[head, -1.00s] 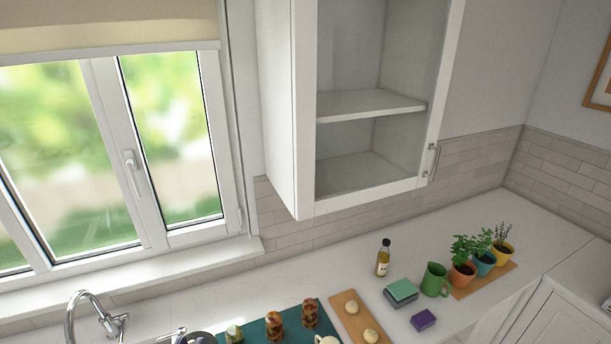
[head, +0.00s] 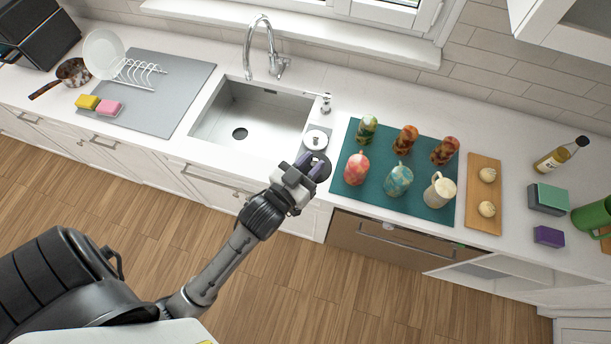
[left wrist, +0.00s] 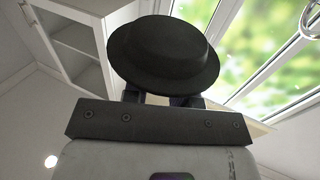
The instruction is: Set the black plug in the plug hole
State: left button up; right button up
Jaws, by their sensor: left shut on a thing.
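My left gripper (head: 306,163) is shut on the black plug (head: 322,172), a dark round disc with a wide rim. The plug also shows close up in the left wrist view (left wrist: 165,52), in front of the fingers, which it partly hides. The gripper holds it over the counter's front part, between the sink and the green mat. The plug hole (head: 239,133) is a dark round opening in the floor of the steel sink (head: 262,112), to the left of the gripper. The hole looks uncovered. My right gripper is not in view.
A steel round-topped piece (head: 316,140) sits on a small grey tray just behind the gripper. A soap dispenser (head: 325,103) and the tap (head: 262,45) stand behind. Several mugs stand on the green mat (head: 432,152) at right. The sink basin looks empty.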

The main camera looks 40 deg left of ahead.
pick_arm(q)
jog(key=s+a+f+b, duration=0.3)
jog(key=s+f+b, duration=0.1)
jog(key=f, duration=0.6)
jog(key=s+a+f+b, duration=0.3)
jog(key=s+f+b, duration=0.15)
jog(key=f, duration=0.65)
jog(key=s+a+f+b, duration=0.3)
jog(key=f+b, duration=0.2)
jog(key=f, duration=0.5)
notch_tip(320, 180, up, 6)
jog(key=w, duration=0.2)
jog(key=shift+a+p, duration=0.35)
